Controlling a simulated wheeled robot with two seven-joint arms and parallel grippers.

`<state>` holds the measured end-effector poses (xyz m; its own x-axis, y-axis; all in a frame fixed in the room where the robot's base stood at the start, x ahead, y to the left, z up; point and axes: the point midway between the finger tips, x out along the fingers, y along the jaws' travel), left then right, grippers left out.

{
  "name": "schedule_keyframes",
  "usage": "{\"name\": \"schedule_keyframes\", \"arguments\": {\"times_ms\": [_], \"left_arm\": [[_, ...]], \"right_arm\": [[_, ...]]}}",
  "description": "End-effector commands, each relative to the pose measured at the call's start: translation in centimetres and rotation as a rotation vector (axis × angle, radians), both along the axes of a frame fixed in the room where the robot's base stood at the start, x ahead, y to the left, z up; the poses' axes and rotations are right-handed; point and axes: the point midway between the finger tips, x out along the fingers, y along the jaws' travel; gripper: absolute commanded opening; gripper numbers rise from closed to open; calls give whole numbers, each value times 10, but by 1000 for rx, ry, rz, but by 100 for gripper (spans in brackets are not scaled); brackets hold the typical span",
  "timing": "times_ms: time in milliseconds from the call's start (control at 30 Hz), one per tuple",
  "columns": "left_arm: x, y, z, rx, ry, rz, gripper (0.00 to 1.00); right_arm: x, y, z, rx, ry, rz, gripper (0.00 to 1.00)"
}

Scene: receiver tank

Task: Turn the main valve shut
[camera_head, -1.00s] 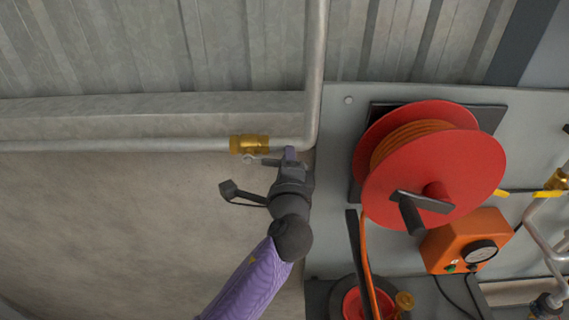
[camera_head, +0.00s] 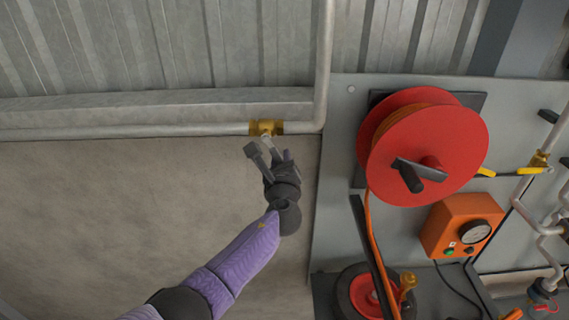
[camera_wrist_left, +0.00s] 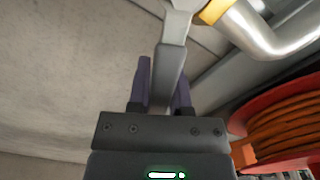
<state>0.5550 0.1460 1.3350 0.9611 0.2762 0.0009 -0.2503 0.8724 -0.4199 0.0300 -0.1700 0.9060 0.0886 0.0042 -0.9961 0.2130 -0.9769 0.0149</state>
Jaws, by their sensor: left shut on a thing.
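The brass valve (camera_head: 266,127) sits on the grey horizontal pipe, left of the bend where the pipe turns upward. Its grey lever (camera_head: 269,143) points down and slightly right, at a steep angle to the pipe. My left gripper (camera_head: 279,158) is just below the valve, shut on the lever. In the left wrist view the flat grey lever (camera_wrist_left: 172,62) runs down between the two purple fingers of my left gripper (camera_wrist_left: 163,80), and a bit of the yellow brass valve (camera_wrist_left: 213,12) shows at the top. My right gripper is not in view.
A red hose reel (camera_head: 440,150) with a crank stands out from the grey panel (camera_head: 335,200) to the right. An orange gauge box (camera_head: 462,225) and another brass valve (camera_head: 540,158) with a yellow lever are further right. The wall (camera_head: 130,210) below the pipe is clear.

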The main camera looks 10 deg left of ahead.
Motion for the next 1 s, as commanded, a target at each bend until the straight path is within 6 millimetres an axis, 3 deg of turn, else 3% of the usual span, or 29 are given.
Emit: {"name": "schedule_keyframes", "arguments": {"times_ms": [500,1000], "left_arm": [[-5,24,-5,345,102,3,0],[-7,30,-7,434,127,2,0]], "right_arm": [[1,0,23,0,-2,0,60],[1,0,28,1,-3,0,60]]}}
